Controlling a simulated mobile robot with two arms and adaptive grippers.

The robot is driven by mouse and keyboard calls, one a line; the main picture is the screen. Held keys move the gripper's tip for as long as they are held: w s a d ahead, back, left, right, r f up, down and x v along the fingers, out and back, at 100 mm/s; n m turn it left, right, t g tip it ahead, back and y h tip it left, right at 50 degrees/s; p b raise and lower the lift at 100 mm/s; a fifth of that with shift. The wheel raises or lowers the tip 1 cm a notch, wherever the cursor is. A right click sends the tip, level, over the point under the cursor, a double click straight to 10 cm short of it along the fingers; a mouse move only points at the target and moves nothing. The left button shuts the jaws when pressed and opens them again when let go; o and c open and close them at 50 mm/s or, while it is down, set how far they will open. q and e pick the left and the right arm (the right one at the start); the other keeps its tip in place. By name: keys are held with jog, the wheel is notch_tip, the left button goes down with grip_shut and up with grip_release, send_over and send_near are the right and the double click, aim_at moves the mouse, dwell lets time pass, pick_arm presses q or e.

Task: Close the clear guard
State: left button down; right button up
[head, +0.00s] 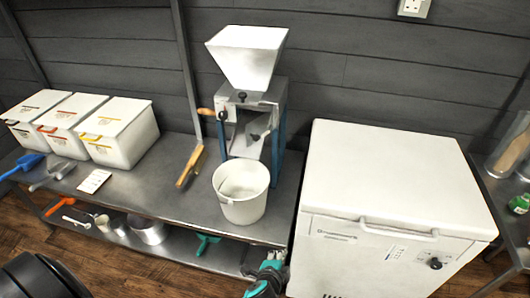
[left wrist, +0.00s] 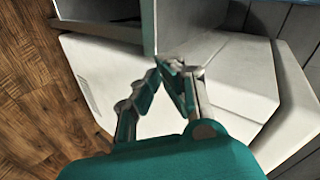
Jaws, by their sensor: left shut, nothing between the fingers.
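The grain mill (head: 250,120) stands on the steel bench, with a white hopper on top and blue side legs. Its front opening shows grey metal and dark knobs; I cannot clearly make out the clear guard there. A white bucket (head: 241,208) stands in front of the mill. My left gripper (head: 272,262) is low at the bench's front right, beside the white chest, well apart from the mill. It is shut and empty; its fingertips meet in the left wrist view (left wrist: 168,64). My right gripper is out of view.
The white chest (head: 385,180) blocks the right side of the bench. White lidded bins (head: 118,135) stand at the left, with a wooden-handled brush (head: 190,166) between them and the mill. The lower shelf holds a metal pot (head: 148,231). A side table stands far right.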

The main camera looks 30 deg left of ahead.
pick_arm(q)
jog(key=w+a+r+t+y+b, duration=0.1)
jog(key=w+a+r+t+y, duration=0.1)
jog(key=r, duration=0.8)
jog(key=w+a+r+t+y, duration=0.1)
jog(key=r+t+y, duration=0.1)
jog(key=r, duration=0.7)
jog(key=w+a+r+t+y+b, duration=0.1)
jog(key=w+a+r+t+y, duration=0.1)
jog(key=r, duration=0.8)
jog(key=s+a+x, duration=0.1)
jog(key=a+x, duration=0.1)
jog(key=x, duration=1)
jog(key=shift+a+f+m+h+p, duration=0.3)
jog(key=shift+f+m, duration=0.1)
jog(key=shift+f, duration=0.25)
jog(key=shift+s, duration=0.1)
